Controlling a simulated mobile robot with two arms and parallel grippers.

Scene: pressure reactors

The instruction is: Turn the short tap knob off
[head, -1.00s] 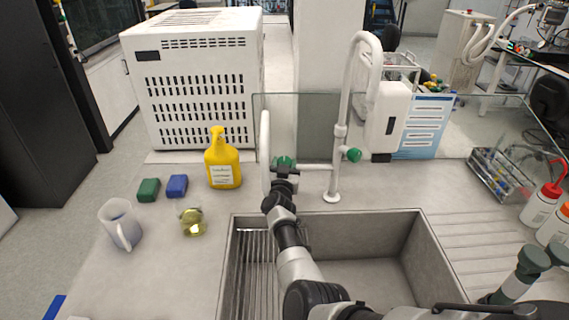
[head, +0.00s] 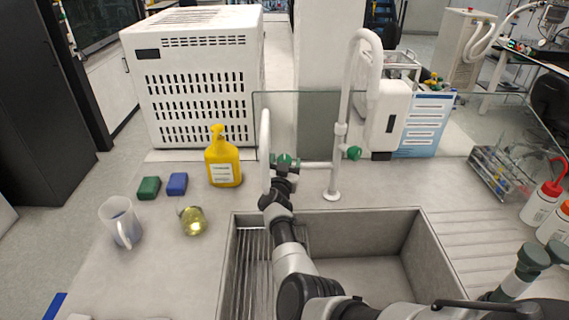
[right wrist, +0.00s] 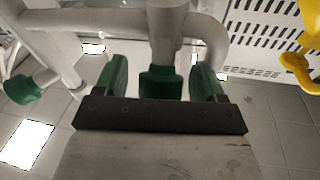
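A white tap stands behind the sink, with a tall curved spout (head: 346,110) and a shorter spout (head: 265,140) to its left. The green knob by the short spout (head: 283,159) is partly hidden by my right gripper (head: 285,165). In the right wrist view, this green knob (right wrist: 162,83) lies between the two green fingers of my right gripper (right wrist: 160,78). The fingers are open, one on each side, with narrow gaps visible. A second green knob (head: 353,153) sits on the tall pipe, and shows at left in the wrist view (right wrist: 25,88).
The grey sink (head: 330,220) lies below my right arm. A glass screen (head: 300,125) stands behind the tap.

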